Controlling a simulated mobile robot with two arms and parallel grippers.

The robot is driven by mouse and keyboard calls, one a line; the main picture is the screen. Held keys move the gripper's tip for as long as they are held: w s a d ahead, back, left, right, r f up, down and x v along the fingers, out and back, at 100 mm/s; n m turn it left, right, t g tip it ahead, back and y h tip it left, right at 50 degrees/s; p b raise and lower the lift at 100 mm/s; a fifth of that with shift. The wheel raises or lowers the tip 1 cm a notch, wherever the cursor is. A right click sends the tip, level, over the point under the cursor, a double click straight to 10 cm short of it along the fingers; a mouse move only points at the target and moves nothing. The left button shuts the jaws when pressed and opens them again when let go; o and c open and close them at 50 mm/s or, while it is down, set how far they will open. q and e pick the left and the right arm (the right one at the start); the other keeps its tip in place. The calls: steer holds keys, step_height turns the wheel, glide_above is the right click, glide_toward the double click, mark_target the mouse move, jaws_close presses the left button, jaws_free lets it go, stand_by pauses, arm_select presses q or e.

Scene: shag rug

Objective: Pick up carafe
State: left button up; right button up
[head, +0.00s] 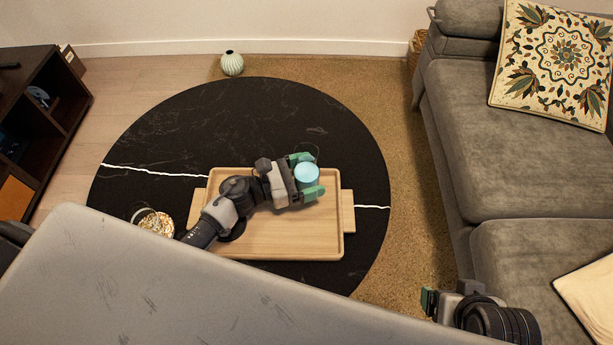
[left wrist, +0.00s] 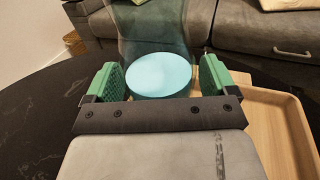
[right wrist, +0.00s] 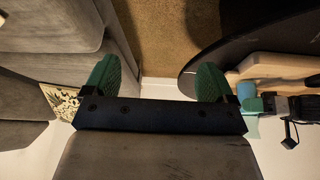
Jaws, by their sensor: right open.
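The carafe (head: 307,174) is clear glass with a light-blue round part and stands at the upper right of the wooden tray. My left gripper (head: 306,178) is around it, one green finger on each side. In the left wrist view the carafe (left wrist: 158,75) sits between the two fingers, which are spread wide; I cannot tell whether either touches the glass. My right gripper (head: 440,303) is open and empty beside the sofa, away from the table. The light-blue part also shows small in the right wrist view (right wrist: 247,90).
The wooden tray (head: 270,245) lies on a round black table (head: 240,110). A glass container with small pale pieces (head: 152,222) stands left of the tray. A grey sofa (head: 530,150) is at the right, a dark shelf (head: 40,120) at the left, a ribbed vase (head: 232,63) behind.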

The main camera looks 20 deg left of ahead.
arm_select(q)
steer(key=c, duration=1.2)
steer(key=shift+o, duration=0.2)
steer(key=shift+r, duration=0.1)
